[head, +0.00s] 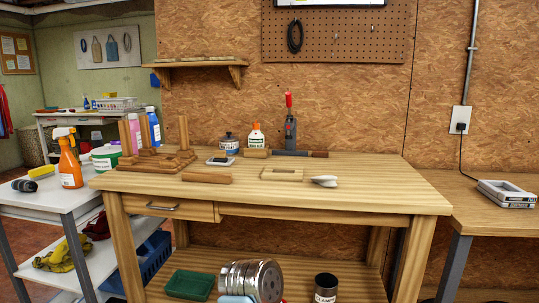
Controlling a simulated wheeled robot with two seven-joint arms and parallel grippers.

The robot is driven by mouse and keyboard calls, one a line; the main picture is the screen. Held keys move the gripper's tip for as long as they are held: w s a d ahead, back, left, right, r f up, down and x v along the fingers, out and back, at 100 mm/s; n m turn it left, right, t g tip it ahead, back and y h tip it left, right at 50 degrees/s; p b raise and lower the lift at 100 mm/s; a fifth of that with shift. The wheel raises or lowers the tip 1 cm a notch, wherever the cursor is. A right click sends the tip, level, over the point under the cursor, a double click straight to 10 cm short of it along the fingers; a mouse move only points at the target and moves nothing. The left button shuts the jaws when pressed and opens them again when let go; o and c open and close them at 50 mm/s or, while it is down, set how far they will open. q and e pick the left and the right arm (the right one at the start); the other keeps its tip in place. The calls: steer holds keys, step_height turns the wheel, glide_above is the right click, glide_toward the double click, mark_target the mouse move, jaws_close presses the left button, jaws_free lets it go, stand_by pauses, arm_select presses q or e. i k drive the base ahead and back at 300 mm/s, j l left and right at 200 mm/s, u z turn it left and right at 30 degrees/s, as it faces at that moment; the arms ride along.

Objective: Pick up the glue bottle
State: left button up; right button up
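A small white bottle with an orange cap and a green label (256,137) stands upright at the back of the wooden workbench (390,190). It looks like the glue bottle, though its label is too small to read. A wooden block lies in front of its base. Neither of my grippers shows in the head view.
Beside the bottle are a dark-lidded jar (229,143) and a red-handled clamp (290,130). A wooden rack (150,160), a wooden block (207,177), a wooden frame (282,174) and a white object (324,181) occupy the bench. Its right end is clear.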

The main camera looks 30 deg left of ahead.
mark_target(256, 139)
steer(key=u, duration=1.25)
